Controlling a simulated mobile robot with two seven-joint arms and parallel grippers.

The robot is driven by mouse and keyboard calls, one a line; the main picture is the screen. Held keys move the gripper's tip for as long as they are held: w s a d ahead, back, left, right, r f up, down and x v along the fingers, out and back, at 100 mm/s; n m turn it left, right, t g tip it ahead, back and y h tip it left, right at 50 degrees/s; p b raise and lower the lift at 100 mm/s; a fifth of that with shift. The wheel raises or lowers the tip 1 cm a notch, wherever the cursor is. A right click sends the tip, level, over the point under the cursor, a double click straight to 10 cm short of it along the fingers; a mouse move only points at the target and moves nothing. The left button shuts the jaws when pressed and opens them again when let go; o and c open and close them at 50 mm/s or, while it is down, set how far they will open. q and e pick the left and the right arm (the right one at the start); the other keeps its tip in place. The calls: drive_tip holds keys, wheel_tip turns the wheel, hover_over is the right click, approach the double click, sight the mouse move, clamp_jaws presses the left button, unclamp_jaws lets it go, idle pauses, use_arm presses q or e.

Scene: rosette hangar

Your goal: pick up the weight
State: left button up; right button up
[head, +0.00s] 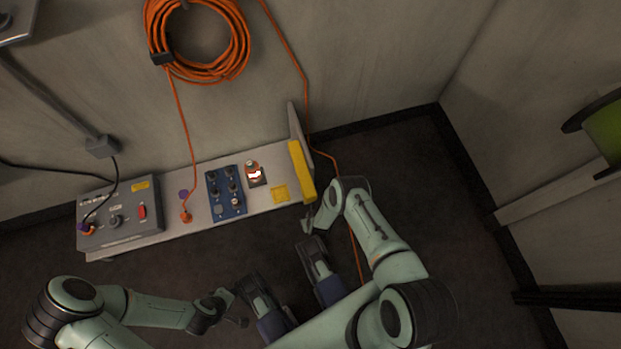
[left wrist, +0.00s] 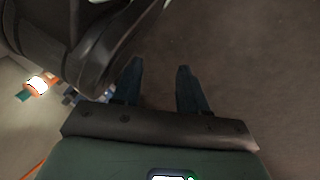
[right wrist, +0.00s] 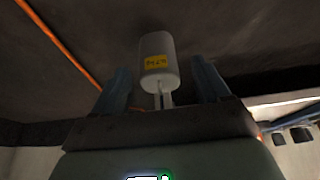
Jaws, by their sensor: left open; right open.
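The weight appears to be a pale grey cylinder (right wrist: 158,62) with a yellow label and a thin stem, in the right wrist view. Its label reads upside down, and the stem points toward my right palm. The cylinder lies beyond and between the fingers of my right gripper; I cannot tell whether the stem touches them. I cannot make the weight out in the head view. My right gripper (head: 309,221) is open beside the bench's right end. My left gripper (head: 235,307) is open and empty, low in the head view, over the dark floor.
A narrow bench (head: 205,210) along the wall carries a grey control box (head: 120,214), a blue switch panel (head: 226,194), a small red-and-white bottle (head: 254,173) and a yellow bar (head: 301,171) at its right end. An orange cable coil (head: 198,75) hangs above.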

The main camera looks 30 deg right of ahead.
drive_tip(key=b+x, duration=0.1)
drive_tip(key=x, duration=0.2)
drive_tip(key=shift+w+f, duration=0.1)
drive_tip(key=shift+f, duration=0.05)
clamp_jaws()
use_arm(q)
drive_tip(key=shift+g, duration=0.8)
drive_tip(key=s+f, duration=0.2)
drive_tip(key=s, duration=0.2)
drive_tip(key=shift+a+f, duration=0.25)
drive_tip(key=shift+f, duration=0.15)
drive_tip(key=shift+w+r, duration=0.1)
use_arm(e)
drive_tip(key=shift+d, duration=0.1)
